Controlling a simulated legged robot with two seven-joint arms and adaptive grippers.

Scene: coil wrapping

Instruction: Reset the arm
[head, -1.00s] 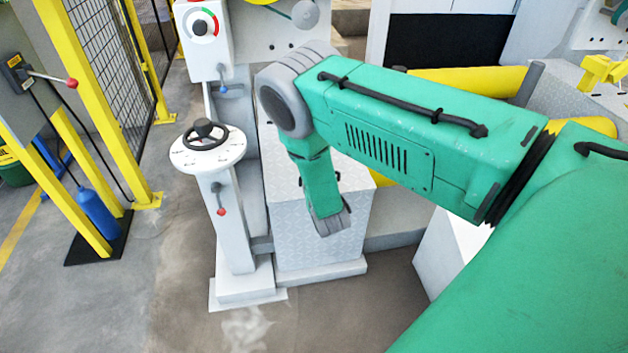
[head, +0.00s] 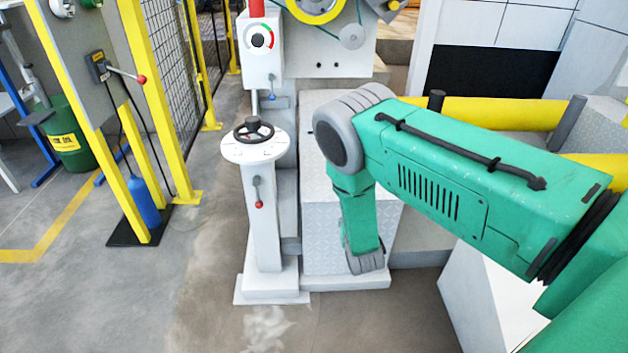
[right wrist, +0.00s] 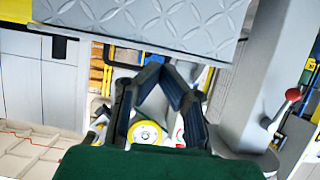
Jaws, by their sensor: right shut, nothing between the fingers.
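My right arm (head: 440,175), green with grey joints, comes in from the right in the head view and bends down at its elbow in front of the machine. Its grey lower end hangs before the diamond-plate box, and its gripper is hidden there. In the right wrist view my right gripper (right wrist: 152,70) shows dark fingers with their tips together and nothing held. A diamond-plate surface and a grey post with a red-knobbed lever lie beyond it. My left gripper is not in view.
A white pedestal with a black handwheel (head: 253,131) and red-knobbed lever (head: 259,204) stands left of my arm. The diamond-plate box (head: 315,240) is behind the arm. A yellow-framed fence (head: 160,100), blue bottle (head: 144,202) and green barrel (head: 68,138) are left. Floor between is clear.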

